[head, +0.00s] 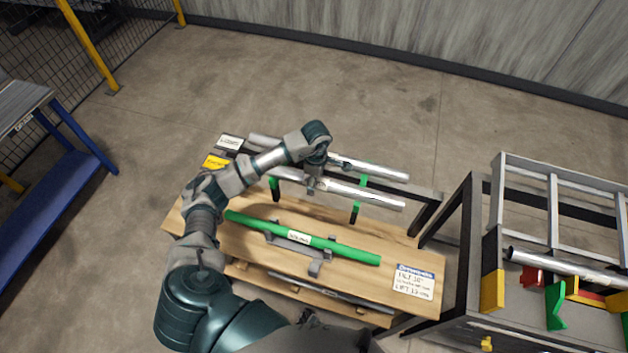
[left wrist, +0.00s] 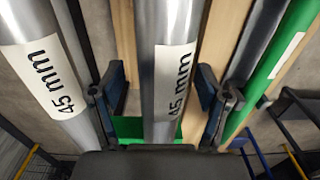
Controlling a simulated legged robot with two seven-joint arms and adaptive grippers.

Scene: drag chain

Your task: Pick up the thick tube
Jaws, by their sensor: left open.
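Two silver tubes lie side by side on a rack over the wooden table: a near tube (head: 365,193) and a far tube (head: 385,172). In the left wrist view, my left gripper (left wrist: 162,105) is open, with one finger on each side of the middle tube. Contact cannot be told. My right gripper is not in view.
A green tube (head: 340,250) rests on grey supports nearer me, on the wooden table (head: 355,282). A metal-framed bench (head: 470,300) with another silver tube (head: 560,266) is at right. A blue-framed table (head: 45,200) is at left.

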